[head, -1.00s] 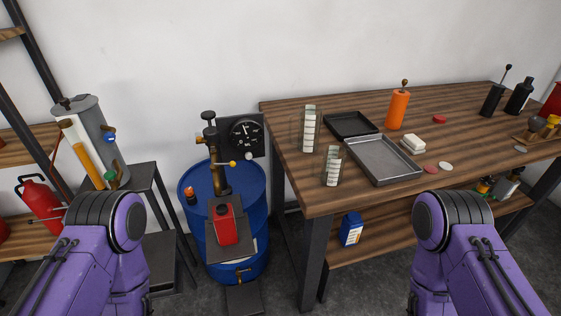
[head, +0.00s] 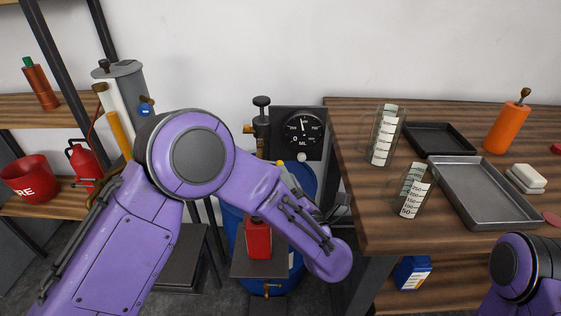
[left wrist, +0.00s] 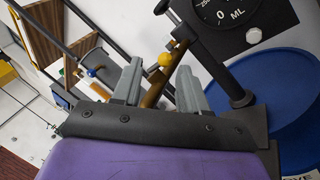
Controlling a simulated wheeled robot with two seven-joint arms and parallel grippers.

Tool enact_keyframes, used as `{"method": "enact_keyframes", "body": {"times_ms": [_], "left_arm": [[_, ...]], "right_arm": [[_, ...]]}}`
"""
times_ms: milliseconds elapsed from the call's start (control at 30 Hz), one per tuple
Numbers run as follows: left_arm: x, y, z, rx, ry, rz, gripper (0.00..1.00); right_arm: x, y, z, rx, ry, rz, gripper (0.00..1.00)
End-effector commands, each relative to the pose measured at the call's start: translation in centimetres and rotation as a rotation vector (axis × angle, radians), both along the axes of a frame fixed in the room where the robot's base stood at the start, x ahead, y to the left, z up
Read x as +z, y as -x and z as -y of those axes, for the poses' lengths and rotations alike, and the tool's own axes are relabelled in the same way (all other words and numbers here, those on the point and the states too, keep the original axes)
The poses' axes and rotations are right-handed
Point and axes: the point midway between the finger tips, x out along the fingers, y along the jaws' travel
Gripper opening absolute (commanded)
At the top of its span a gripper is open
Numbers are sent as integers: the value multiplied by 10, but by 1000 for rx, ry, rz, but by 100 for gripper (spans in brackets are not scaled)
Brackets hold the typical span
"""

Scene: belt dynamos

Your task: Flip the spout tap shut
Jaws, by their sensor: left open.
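The spout tap's lever ends in a yellow ball (left wrist: 165,59) beside the dark pump post. In the head view the yellow ball (head: 280,163) shows small, just above my left forearm. My left gripper (left wrist: 159,75) is open and empty, and its two grey fingers point toward the lever. In the wrist view the ball appears between the fingertips; I cannot tell whether it is beyond them. In the head view the left gripper (head: 336,207) is partly hidden by my wrist. My forearm hides much of the pump and spout. My right gripper is out of view.
The pump stands on a blue drum (head: 303,185) beside a round gauge (head: 303,130) with a white knob (head: 301,157). A red can (head: 258,238) stands on a small stand in front. The wooden table (head: 358,215) with measuring cylinders and trays is close on the right.

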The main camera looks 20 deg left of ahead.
Motion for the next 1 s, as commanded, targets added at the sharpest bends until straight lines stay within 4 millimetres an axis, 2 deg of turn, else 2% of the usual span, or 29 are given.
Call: {"method": "enact_keyframes", "body": {"times_ms": [100, 233, 567, 633, 700, 733, 867, 1000], "left_arm": [[6, -20, -17, 5, 2, -4, 43], [9, -34, -28, 1, -1, -5, 43], [9, -40, -33, 0, -4, -5, 43], [9, -40, -33, 0, -4, -5, 27], [9, -40, -33, 0, -4, -5, 4], [9, -40, -33, 0, -4, -6, 0], [9, -40, -33, 2, -3, -6, 0], [2, -46, -32, 88, -5, 0, 0]], "right_arm": [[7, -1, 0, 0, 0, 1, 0], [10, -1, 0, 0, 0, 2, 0], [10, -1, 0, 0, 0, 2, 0], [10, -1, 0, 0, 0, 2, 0], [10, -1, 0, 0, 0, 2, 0], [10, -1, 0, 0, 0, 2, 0], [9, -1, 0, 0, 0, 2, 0], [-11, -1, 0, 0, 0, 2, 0]]}}
